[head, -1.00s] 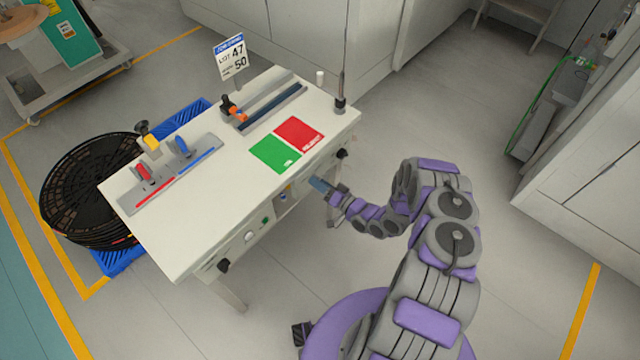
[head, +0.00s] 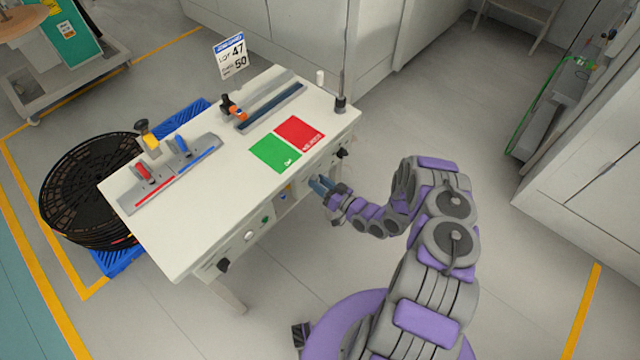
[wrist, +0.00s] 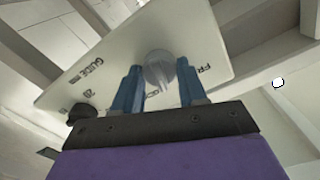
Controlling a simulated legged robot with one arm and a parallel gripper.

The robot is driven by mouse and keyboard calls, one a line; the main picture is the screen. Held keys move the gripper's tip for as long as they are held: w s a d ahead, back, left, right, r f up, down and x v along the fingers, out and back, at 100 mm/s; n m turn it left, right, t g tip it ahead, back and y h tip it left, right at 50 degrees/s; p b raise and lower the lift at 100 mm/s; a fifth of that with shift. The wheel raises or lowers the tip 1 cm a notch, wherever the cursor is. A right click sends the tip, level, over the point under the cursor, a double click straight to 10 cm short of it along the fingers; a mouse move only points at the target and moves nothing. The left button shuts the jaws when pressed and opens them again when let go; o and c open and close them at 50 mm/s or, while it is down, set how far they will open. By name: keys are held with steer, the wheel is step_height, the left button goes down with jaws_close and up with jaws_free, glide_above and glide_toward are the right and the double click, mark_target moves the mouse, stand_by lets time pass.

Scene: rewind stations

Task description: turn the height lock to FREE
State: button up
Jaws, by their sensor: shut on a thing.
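The height lock is a round grey knob (wrist: 157,70) on a pale panel (wrist: 80,60) in the wrist view. The letters "FR" show to its right, and "GUIDE" shows to its left; other lettering is partly hidden by my fingers. My gripper (wrist: 159,78) has its blue fingers on either side of the knob and is shut on it. In the head view my gripper (head: 319,184) is at the front face of the white table, and the knob itself is hidden there. Which mark the knob points at cannot be read.
A dark knob (wrist: 82,113) sits left of my fingers in the wrist view. Black reels (head: 85,190) stand left of the table. Floor to the right is clear.

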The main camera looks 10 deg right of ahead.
steer(key=n+b, duration=0.1)
steer(key=n, duration=1.1)
steer(key=shift+f, duration=0.2)
steer(key=shift+s, duration=0.1)
stand_by(0.4)
steer(key=o, duration=1.1)
steer(key=shift+r, duration=0.1)
steer(key=shift+c, duration=0.2)
steer(key=p+v, duration=0.2)
steer(key=v, duration=1.5)
steer(key=shift+d, duration=0.15)
